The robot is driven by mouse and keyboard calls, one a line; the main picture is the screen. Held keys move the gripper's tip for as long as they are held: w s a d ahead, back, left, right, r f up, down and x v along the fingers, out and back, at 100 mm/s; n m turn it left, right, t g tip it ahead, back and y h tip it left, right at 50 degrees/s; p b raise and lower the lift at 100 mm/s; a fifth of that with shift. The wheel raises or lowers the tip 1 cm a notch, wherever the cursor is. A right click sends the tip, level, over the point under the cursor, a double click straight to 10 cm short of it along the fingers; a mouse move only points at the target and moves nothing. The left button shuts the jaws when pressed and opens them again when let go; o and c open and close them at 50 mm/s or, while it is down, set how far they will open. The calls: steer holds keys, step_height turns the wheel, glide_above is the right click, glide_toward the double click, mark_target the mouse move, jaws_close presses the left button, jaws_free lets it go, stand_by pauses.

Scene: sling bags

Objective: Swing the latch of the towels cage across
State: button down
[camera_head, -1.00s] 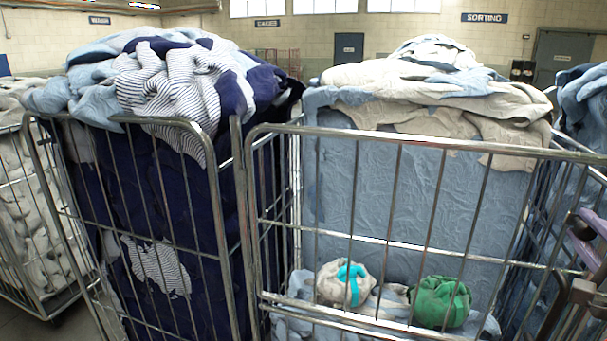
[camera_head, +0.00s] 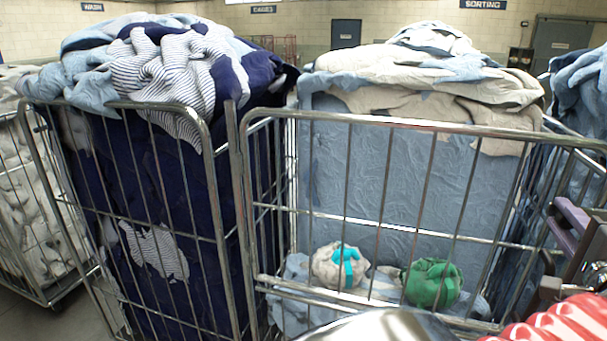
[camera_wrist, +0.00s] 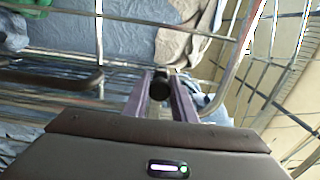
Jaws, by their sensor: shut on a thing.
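The wire cage (camera_head: 360,214) in the middle right of the head view holds pale blue and cream towelling, heaped above its rim. My gripper (camera_wrist: 161,92) shows in the wrist view as two purple fingers shut on a dark round-ended piece, which looks like the latch handle (camera_wrist: 160,88). In the head view my gripper's purple and brown parts (camera_head: 572,222) are at the right edge, by the cage's front right corner. The rest of the latch is hidden or too small to tell, so how far across it lies cannot be seen.
A cage (camera_head: 150,215) of navy and striped cloth stands close on the left, with another cage (camera_head: 38,210) beyond it. A white-and-teal bundle (camera_head: 340,267) and a green bundle (camera_head: 432,283) lie low inside the middle cage. More blue cloth (camera_head: 583,105) stands at the right.

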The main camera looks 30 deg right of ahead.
steer(key=c, duration=1.5)
jaws_free()
steer(key=shift+d+f, duration=0.1)
steer(key=shift+f, duration=0.1)
steer(key=shift+o, duration=0.2)
steer(key=v, duration=1.3)
steer(key=shift+s+a, duration=0.25)
steer(key=shift+a, duration=0.05)
